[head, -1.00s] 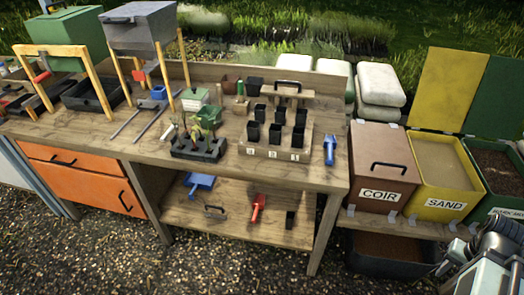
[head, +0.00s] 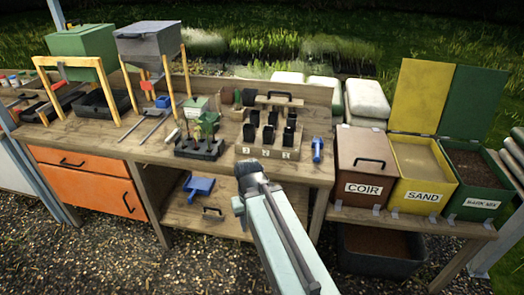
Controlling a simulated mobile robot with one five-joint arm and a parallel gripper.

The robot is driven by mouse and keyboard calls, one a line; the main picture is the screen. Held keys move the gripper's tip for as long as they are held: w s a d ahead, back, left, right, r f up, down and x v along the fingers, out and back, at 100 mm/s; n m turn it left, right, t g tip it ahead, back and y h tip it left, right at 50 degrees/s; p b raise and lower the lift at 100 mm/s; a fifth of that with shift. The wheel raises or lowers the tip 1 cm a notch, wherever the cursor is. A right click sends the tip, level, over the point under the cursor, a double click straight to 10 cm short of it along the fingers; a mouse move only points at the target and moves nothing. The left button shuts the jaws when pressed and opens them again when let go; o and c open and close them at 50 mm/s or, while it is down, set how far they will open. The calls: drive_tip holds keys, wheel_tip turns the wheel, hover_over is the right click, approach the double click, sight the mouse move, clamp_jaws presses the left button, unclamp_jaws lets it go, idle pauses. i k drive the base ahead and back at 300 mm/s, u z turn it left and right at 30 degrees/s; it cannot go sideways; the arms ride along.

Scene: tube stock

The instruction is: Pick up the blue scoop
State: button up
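The blue scoop (head: 317,149) lies on the wooden bench top (head: 120,150) near its right end, just right of the numbered block of black pots (head: 268,143). My arm reaches up from the bottom of the head view. Its end, with my gripper (head: 248,172), is in front of the bench's front edge, to the left of the scoop and apart from it. The fingers are too small and dark to tell whether they are open or shut.
A blue dustpan-like tool (head: 198,187) lies on the lower shelf. Bins marked COIR (head: 362,165), SAND (head: 424,178) and a green one (head: 475,184) stand right of the bench. A black seedling tray (head: 200,149) sits left of the pots.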

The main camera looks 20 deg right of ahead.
sight(317, 147)
drive_tip(key=u, duration=0.3)
drive_tip(key=i, duration=1)
drive_tip(key=z, duration=0.1)
